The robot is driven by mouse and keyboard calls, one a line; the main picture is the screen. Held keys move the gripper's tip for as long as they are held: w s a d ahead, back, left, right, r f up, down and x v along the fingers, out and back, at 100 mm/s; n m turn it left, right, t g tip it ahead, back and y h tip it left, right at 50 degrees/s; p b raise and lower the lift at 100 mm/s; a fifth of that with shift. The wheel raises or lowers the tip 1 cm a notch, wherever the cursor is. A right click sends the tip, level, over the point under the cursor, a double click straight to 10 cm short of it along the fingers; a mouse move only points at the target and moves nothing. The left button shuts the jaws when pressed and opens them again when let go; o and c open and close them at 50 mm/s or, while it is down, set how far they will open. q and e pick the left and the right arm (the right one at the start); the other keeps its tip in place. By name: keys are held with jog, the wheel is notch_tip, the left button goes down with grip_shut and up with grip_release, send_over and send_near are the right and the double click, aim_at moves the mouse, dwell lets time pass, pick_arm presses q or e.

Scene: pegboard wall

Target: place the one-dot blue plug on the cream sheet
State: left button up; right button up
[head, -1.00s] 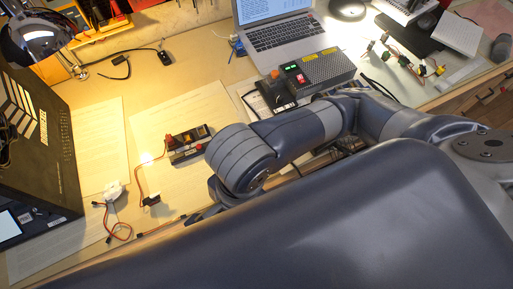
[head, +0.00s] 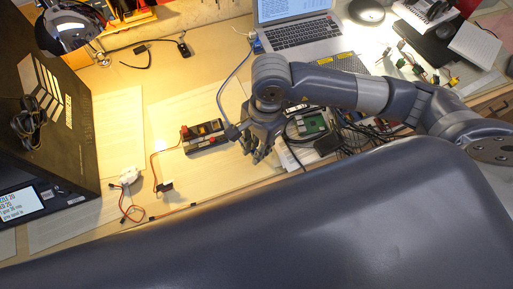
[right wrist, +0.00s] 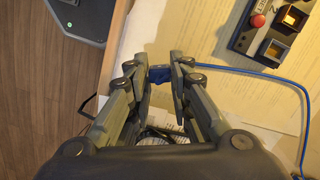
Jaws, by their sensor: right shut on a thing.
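My right gripper (head: 260,148) is shut on a blue plug (right wrist: 160,73) with a blue cable, held between its fingertips in the right wrist view (right wrist: 163,72). In the head view a blue cable (head: 232,75) runs from near the gripper up towards the laptop. No dot shows on the plug. The gripper is over the right part of a large pale cream sheet (head: 222,170), to the right of a black box with a red button. I cannot tell whether the plug touches the sheet. My left gripper is not in view.
The black box (head: 205,137) sits on the sheet and also shows in the right wrist view (right wrist: 268,22). Another pale sheet (head: 118,115) lies left. A green circuit board (head: 311,124) and cables are just right of the gripper.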

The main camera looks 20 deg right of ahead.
notch_tip(320, 180, down, 2)
jog(key=shift+f, duration=0.4)
jog(key=o, duration=0.7)
jog(key=shift+r, duration=0.1)
jog(key=shift+o, duration=0.2)
jog(key=shift+r, duration=0.5)
notch_tip(320, 180, up, 11)
jog(key=d+b, duration=0.1)
jog(key=shift+w+d, duration=0.3)
jog(key=shift+w, duration=0.05)
